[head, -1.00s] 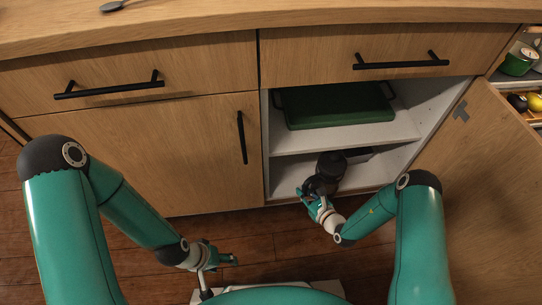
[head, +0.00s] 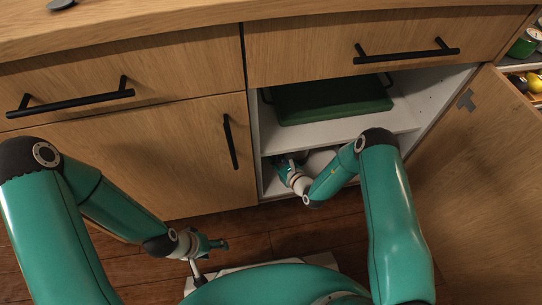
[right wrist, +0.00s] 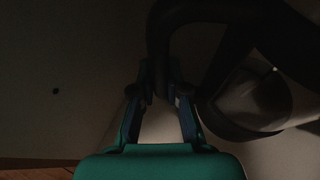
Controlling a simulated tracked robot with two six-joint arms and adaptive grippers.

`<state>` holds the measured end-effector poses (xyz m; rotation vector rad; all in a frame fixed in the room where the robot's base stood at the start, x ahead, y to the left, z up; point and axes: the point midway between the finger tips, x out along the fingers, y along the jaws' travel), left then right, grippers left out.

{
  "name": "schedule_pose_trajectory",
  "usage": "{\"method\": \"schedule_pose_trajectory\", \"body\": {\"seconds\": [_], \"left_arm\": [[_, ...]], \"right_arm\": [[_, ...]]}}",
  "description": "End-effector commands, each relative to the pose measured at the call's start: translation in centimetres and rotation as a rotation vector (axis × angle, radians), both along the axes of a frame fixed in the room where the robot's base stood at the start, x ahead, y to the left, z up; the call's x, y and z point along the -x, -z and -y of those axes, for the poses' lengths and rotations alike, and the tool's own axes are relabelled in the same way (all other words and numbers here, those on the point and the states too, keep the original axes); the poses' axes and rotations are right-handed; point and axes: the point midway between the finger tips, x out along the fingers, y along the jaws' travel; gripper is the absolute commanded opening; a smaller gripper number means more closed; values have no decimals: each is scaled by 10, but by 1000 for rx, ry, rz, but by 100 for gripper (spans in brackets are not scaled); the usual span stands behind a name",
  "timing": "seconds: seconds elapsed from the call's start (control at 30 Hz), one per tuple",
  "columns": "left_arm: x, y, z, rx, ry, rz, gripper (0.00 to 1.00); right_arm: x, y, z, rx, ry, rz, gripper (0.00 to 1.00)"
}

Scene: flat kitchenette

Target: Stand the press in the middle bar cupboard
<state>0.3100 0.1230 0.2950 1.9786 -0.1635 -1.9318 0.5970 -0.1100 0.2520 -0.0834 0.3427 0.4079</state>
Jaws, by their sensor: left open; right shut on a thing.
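The press (right wrist: 212,14) is dark, and its handle shows between my right fingertips in the right wrist view. My right gripper (right wrist: 160,92) is shut on this handle. In the head view my right gripper (head: 283,170) is inside the lower compartment of the open cupboard (head: 372,138), below the shelf. The press is hidden there by the shelf and my arm, so I cannot tell whether it touches the floor. My left gripper (head: 222,245) is open and empty, low in front of the closed cupboard door.
A green box-like item (head: 330,100) lies on the cupboard's upper shelf. The open door (head: 475,165) stands to the right. A closed door (head: 150,160) is on the left, with drawers above. The wooden floor (head: 255,225) in front is partly clear.

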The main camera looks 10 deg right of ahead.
Motion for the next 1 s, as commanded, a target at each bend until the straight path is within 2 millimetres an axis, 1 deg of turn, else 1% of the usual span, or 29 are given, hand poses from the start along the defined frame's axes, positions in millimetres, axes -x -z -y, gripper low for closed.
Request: {"method": "schedule_pose_trajectory", "body": {"seconds": [0.07,0.13,0.2,0.4,0.6,0.7,0.73,0.87,1.0], "left_arm": [[0,2,0,0,0,0,59],[0,11,0,0,0,1,59],[0,15,0,0,1,-1,59],[0,16,0,0,0,0,59],[0,16,0,0,0,0,59],[0,18,0,0,0,0,59],[0,17,0,0,0,0,59],[0,17,0,0,0,0,59],[0,17,0,0,0,0,59]], "right_arm": [[-4,-1,0,1,6,5,0],[-3,9,0,1,9,3,0],[-4,12,-3,1,2,3,0],[-6,14,-11,2,-14,3,0],[-6,14,-12,2,-16,3,0],[-6,17,-12,2,-16,3,0],[-5,18,-12,0,-15,-3,17],[-5,17,-12,0,-14,-2,38],[-4,17,-11,0,-14,-2,39]]}}
